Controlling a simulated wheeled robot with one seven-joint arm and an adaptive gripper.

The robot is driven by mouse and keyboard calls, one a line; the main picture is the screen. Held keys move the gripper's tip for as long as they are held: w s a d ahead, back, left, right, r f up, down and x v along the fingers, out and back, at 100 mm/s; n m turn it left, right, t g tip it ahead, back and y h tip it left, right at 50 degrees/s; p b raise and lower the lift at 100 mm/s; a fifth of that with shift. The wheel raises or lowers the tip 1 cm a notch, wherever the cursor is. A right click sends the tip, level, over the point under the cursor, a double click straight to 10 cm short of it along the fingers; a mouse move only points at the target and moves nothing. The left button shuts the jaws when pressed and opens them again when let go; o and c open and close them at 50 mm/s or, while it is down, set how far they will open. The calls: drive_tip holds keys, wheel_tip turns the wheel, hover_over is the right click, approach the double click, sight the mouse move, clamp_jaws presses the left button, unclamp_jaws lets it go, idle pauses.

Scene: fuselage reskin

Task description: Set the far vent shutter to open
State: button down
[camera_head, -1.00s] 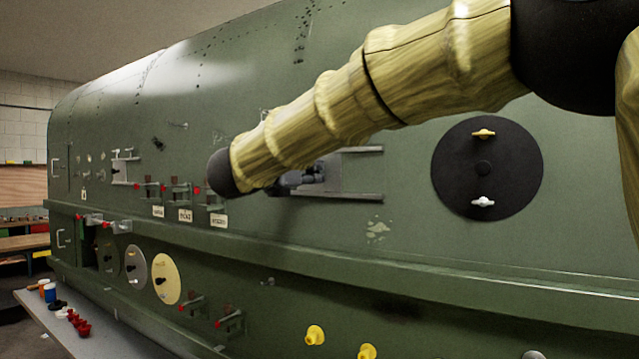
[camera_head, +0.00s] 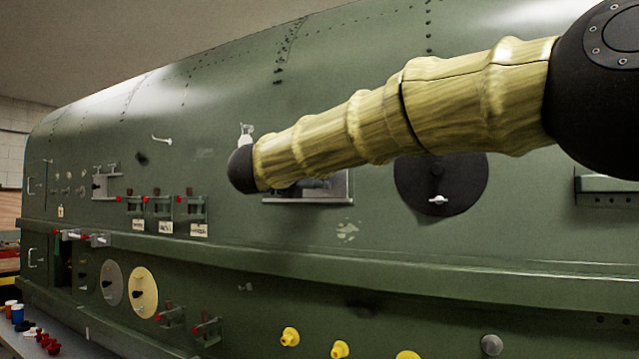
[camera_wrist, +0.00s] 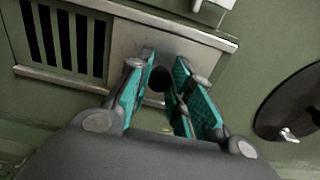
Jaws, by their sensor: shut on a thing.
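The vent shutter is a grey metal plate (camera_wrist: 128,42) sliding between two rails in the wrist view. Dark vent slats (camera_wrist: 70,42) are uncovered to its left. My gripper (camera_wrist: 166,88), with teal finger pads, is at the plate, its fingers around a dark round knob (camera_wrist: 158,78). The pads partly hide the knob and the plate's right part. In the head view the vent frame (camera_head: 335,188) shows below my forearm, which hides much of it; the gripper there is a dark shape mostly hidden behind the arm.
A black disc (camera_head: 440,185) with a white latch lies right of the vent. A white fitting (camera_head: 246,136) sits above it.

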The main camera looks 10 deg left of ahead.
drive_tip(key=c, duration=1.6)
unclamp_jaws()
drive_tip(key=shift+d, duration=0.1)
drive_tip(key=o, duration=0.3)
drive_tip(key=shift+s+d, duration=0.1)
drive_tip(key=v, duration=1.2)
drive_tip(key=shift+r, duration=0.1)
